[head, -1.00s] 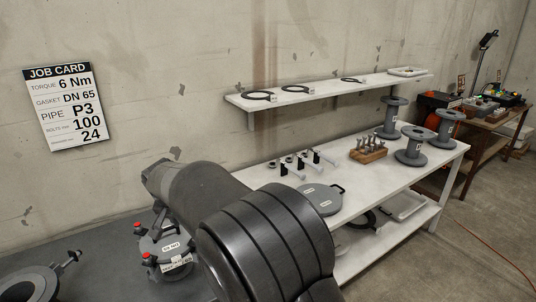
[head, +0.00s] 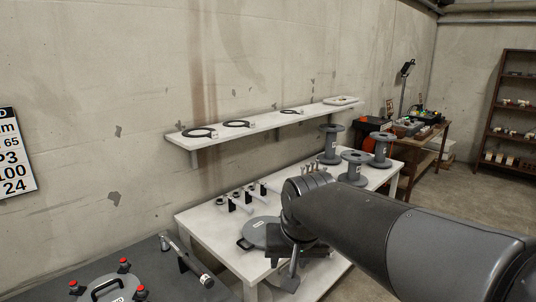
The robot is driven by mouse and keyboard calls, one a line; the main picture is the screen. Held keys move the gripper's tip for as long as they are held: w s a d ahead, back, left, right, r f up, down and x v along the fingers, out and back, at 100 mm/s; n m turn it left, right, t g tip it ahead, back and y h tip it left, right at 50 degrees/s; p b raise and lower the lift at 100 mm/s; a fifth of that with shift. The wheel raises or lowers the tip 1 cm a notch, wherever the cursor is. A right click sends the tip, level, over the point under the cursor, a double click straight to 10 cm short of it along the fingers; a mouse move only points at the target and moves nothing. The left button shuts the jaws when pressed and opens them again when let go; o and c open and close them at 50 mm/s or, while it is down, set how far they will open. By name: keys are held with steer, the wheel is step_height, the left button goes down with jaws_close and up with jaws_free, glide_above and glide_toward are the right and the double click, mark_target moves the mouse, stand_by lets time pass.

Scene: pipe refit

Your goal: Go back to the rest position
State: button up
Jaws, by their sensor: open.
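My arm reaches in from the lower right of the head view and bends down at its wrist. My gripper (head: 290,272) hangs by the front edge of the white workbench (head: 208,222), just right of a grey round plate with a black handle (head: 259,233). It is open, with nothing seen between its fingers. Part of the bench top and the lower shelf is hidden behind my arm.
Grey flanged spools (head: 330,145) and small black-and-white fixtures (head: 232,204) stand on the bench. A wall shelf (head: 262,124) holds dark rings. A flange with red knobs (head: 105,290) and a torque tool (head: 190,262) are at lower left. The floor (head: 465,205) at right is clear.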

steer(key=s+d+f+t+h, duration=0.1)
steer(key=s+d+f, duration=0.2)
steer(key=s+d, duration=0.7)
steer(key=s, duration=0.4)
steer(key=shift+d+f+m, duration=0.3)
steer(key=shift+d+f, duration=0.05)
steer(key=shift+f, duration=0.05)
steer(key=shift+s, duration=0.1)
